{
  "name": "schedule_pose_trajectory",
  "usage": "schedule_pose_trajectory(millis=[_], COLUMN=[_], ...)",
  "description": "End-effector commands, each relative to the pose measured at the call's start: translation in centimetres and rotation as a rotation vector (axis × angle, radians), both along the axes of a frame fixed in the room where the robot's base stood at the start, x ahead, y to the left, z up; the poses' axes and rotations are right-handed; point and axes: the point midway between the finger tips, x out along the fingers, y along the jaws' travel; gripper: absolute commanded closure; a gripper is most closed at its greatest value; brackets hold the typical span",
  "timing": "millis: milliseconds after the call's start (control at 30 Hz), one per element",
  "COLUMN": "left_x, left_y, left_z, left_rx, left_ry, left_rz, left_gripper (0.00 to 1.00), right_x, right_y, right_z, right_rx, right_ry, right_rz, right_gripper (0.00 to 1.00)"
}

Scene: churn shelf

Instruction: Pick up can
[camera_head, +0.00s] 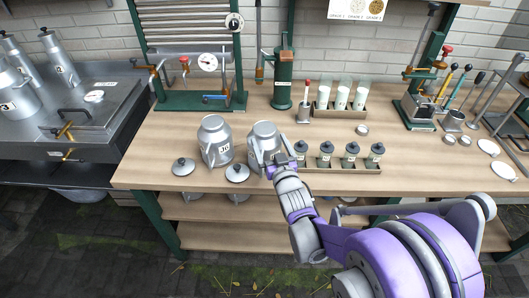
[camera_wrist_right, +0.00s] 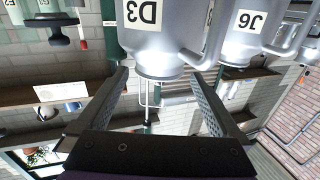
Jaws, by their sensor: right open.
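Two grey metal milk cans with handles stand on the wooden bench. The left can (camera_head: 216,143) is labelled J6 and also shows at the right of the wrist view (camera_wrist_right: 243,42). The other can (camera_head: 264,138), labelled D3, stands just right of it and fills the top middle of the wrist view (camera_wrist_right: 158,38), which is upside down. My right gripper (camera_head: 277,159) is at the D3 can's near right side, partly covering it. In the wrist view its fingers (camera_wrist_right: 160,78) are apart, with the can's neck between or just beyond the tips; contact is unclear. My left gripper is out of view.
Two loose lids (camera_head: 183,166) (camera_head: 237,173) lie in front of the cans. A tray of several small dark jars (camera_head: 325,155) is close to the right of my gripper. A green press (camera_head: 283,80) and a rack of white-filled glasses (camera_head: 341,97) stand behind.

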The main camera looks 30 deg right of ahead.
Motion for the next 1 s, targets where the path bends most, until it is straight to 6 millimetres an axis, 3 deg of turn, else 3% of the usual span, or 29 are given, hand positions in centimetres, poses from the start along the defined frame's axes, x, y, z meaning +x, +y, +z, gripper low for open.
schedule_pose_trajectory(millis=[400,700,1000], left_x=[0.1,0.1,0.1], left_y=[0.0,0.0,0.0], left_z=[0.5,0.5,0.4], left_rx=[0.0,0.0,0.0], left_ry=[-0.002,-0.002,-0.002], left_rz=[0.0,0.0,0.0], left_gripper=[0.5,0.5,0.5], right_x=[4.8,5.2,5.2], right_y=[-1.3,-1.4,-1.4], right_z=[-0.6,-0.6,-0.6], right_rx=[0.0,0.0,0.0], right_ry=[0.001,0.001,0.002], right_rz=[0.0,0.0,0.0], right_gripper=[0.0,0.0,0.54])
